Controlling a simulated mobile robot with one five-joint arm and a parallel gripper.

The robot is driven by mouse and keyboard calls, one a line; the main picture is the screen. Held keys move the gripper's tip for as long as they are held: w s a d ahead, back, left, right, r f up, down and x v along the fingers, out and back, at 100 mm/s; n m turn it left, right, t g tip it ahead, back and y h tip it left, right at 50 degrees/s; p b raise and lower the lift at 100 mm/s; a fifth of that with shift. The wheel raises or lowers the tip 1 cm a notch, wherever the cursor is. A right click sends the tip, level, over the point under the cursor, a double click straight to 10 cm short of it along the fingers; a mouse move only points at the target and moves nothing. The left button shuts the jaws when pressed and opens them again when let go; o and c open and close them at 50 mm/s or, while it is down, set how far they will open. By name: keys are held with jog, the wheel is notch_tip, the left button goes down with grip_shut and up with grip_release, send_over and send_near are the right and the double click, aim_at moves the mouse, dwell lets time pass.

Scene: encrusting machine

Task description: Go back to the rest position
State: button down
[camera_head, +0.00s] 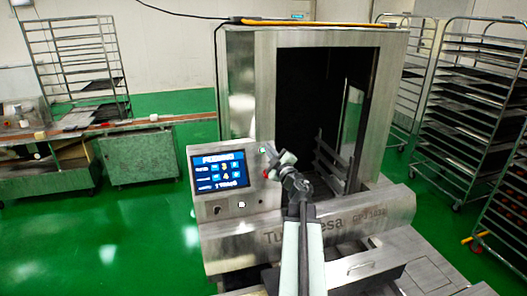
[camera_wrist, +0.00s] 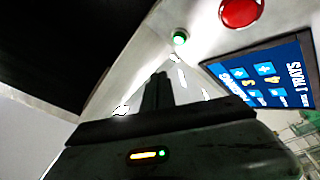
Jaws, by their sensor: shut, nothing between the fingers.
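My gripper (camera_head: 268,150) is at the end of my raised arm, in front of the machine's control panel in the head view. In the wrist view my gripper (camera_wrist: 158,76) shows as dark fingers closed together with nothing held. The encrusting machine (camera_head: 240,100) is a large steel housing with a dark opening. A lit green button (camera_wrist: 180,38) and a red button (camera_wrist: 240,11) lie beyond the fingertips; I see no clear contact with either.
A steel rack (camera_head: 75,55) stands at the back left behind a bench (camera_head: 135,158). A tall tray rack (camera_head: 475,100) stands at the right. The machine's steel front ledge (camera_head: 375,215) lies right of my arm. Green floor (camera_head: 150,230) is open at the left.

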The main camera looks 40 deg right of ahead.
jog(key=w+a+f+y+b, duration=0.2)
jog(key=w+a, duration=0.4)
jog(key=a, duration=0.4)
jog(key=w+a+f+y+b, duration=0.1)
jog(key=w+a+f+b, duration=0.1)
jog(key=w+a, duration=0.65)
jog(key=w+a+f+y+b, duration=0.2)
jog(key=w+a, duration=0.2)
jog(key=a, duration=0.9)
jog(key=s+a+f+m+g+b, duration=0.1)
jog(key=s+a+f+m+g, duration=0.15)
jog(key=a+f, duration=0.35)
jog(key=s+a+f+m+g+h, duration=0.15)
jog(key=a+f+g, duration=0.25)
jog(key=f, duration=0.4)
jog(key=s+a+f+m+g+b, duration=0.1)
jog(key=s+a+f+m+g, duration=0.15)
jog(key=a+f, duration=0.35)
jog(key=s+a+f+g+y, duration=0.1)
jog(key=s+f+g, duration=0.3)
jog(key=s, duration=0.4)
jog(key=s+a+f+g+y, duration=0.2)
jog(key=s+a+f+g, duration=0.2)
jog(key=s, duration=0.5)
jog(key=shift+f+g, duration=0.8)
jog(key=shift+g, duration=0.1)
jog(key=shift+a, duration=0.1)
